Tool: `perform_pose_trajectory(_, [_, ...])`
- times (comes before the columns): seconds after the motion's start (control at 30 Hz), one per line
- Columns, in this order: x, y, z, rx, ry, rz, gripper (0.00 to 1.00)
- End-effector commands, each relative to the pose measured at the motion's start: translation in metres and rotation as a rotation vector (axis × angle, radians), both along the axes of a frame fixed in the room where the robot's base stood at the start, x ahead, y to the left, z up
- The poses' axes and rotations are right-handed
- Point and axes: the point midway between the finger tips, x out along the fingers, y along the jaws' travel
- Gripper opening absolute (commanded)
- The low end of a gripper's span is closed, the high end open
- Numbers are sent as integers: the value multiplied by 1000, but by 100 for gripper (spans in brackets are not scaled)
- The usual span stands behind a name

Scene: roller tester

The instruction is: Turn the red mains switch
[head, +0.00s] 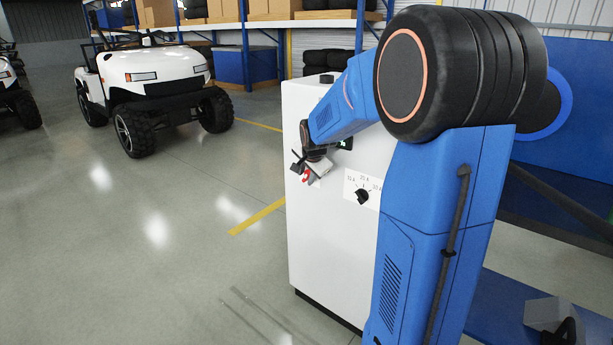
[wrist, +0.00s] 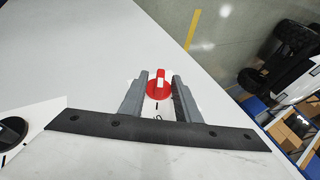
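The red mains switch (wrist: 159,90) is a round red knob with a raised grip bar and a pale stripe, on the white cabinet face (wrist: 90,70). In the wrist view the bar points up the picture, and small dark marks show below the knob. My gripper (wrist: 160,77) is open, with one grey finger on each side of the knob and gaps between. I cannot tell how deep the fingertips reach or whether they touch the panel. In the head view my gripper (head: 311,166) is at the cabinet front, partly hiding the red switch (head: 306,175).
A black selector knob (head: 361,196) on a white label with ampere marks sits right of the switch. A white cart (head: 147,80) stands at the back left. The floor (head: 150,240) left of the cabinet is clear.

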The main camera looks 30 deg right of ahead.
Motion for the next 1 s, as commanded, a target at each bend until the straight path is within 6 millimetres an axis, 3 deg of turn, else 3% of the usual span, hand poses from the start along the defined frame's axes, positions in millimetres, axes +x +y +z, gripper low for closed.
perform_pose_trajectory(0.27, [0,0,0,0,0,0,27])
perform_pose_trajectory(0.37, [0,0,0,0,0,0,3])
perform_pose_trajectory(0.4, [0,0,0,0,0,0,0])
perform_pose_trajectory(0.73, [1,0,0,-8,19,1,0])
perform_pose_trajectory(1.0, [5,2,1,-50,132,3,0])
